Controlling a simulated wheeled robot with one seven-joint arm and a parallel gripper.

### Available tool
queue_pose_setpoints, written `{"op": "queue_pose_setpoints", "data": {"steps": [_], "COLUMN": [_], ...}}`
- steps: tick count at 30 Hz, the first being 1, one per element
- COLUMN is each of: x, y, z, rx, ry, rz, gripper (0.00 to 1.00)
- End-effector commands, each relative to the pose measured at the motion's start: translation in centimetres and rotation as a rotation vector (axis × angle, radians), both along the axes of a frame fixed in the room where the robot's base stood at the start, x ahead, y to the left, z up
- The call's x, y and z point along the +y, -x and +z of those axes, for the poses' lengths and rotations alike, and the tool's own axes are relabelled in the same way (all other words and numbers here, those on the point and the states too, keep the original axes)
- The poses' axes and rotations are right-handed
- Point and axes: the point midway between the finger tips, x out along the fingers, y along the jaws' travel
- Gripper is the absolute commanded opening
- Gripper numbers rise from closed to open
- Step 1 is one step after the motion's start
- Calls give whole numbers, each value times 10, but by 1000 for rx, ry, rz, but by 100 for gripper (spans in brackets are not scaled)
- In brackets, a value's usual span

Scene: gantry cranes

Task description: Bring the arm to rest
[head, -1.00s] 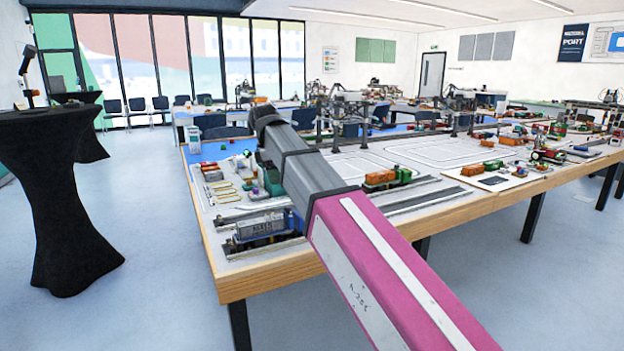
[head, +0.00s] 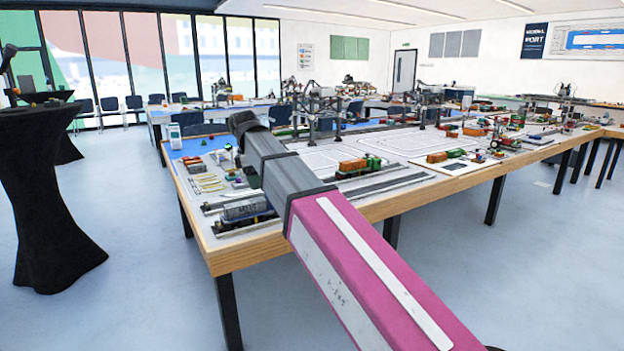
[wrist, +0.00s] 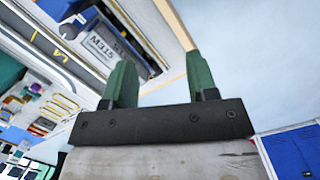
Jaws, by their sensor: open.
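My arm, a magenta and grey link, reaches from the lower right of the head view up over the near left corner of the model table (head: 225,259). In the wrist view my gripper (wrist: 159,57) shows two green fingers set well apart, with nothing between them. Past the fingers are the table's wooden edge (wrist: 165,22) and pale floor.
Model gantry cranes (head: 318,110) stand mid-table, with an orange and green train (head: 360,165) in front. Black-draped standing tables (head: 45,190) are at the left. The floor (head: 530,270) right of my arm looks clear.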

Motion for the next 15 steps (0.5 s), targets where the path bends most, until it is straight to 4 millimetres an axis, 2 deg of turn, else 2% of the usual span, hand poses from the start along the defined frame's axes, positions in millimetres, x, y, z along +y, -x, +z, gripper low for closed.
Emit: {"op": "queue_pose_setpoints", "data": {"steps": [8,11,15], "x": [-31,-47,-77], "y": [-8,-10,-14], "z": [-42,-63,-101], "rx": [-7,-11,-19], "ry": [-13,-19,-33], "rz": [-122,-185,-305], "gripper": [53,53,53]}}
